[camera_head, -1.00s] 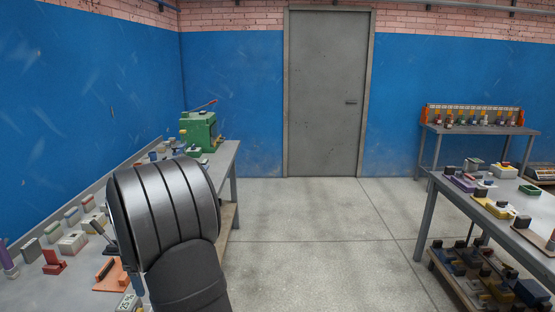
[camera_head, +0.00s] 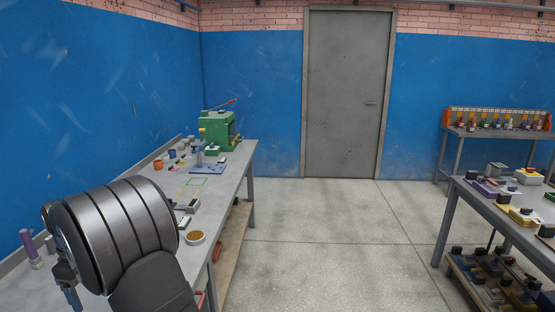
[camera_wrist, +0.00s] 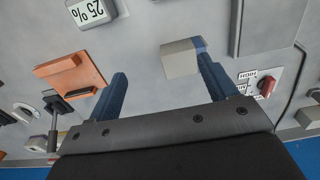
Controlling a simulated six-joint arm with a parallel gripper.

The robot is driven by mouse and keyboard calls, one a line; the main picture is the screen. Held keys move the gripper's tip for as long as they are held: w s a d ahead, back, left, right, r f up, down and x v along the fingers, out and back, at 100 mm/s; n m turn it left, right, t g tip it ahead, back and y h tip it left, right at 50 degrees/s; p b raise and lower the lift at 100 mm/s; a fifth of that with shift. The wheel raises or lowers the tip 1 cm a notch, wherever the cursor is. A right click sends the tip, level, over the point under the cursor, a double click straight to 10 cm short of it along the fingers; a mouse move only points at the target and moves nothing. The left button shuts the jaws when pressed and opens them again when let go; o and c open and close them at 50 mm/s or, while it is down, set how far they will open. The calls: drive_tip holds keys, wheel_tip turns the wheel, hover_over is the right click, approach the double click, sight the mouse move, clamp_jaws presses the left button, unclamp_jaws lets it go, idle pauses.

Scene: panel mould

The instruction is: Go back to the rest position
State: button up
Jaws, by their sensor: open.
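An orange block (camera_wrist: 70,75), a lever, a 25% label (camera_wrist: 88,12) and a red knob (camera_wrist: 267,87) lie around the gripper. A green machine (camera_head: 219,130) stands at the bench's far end. The floor (camera_head: 320,215) between the benches is clear.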

drive_tip(key=s+a+f, duration=0.2)
drive_tip(key=a+f, duration=0.3)
drive_tip(key=shift+s+a+f, duration=0.15)
drive_tip(key=shift+s+a, duration=0.1)
drive_tip(key=shift+s, duration=0.15)
drive_tip(key=shift+f, duration=0.35)
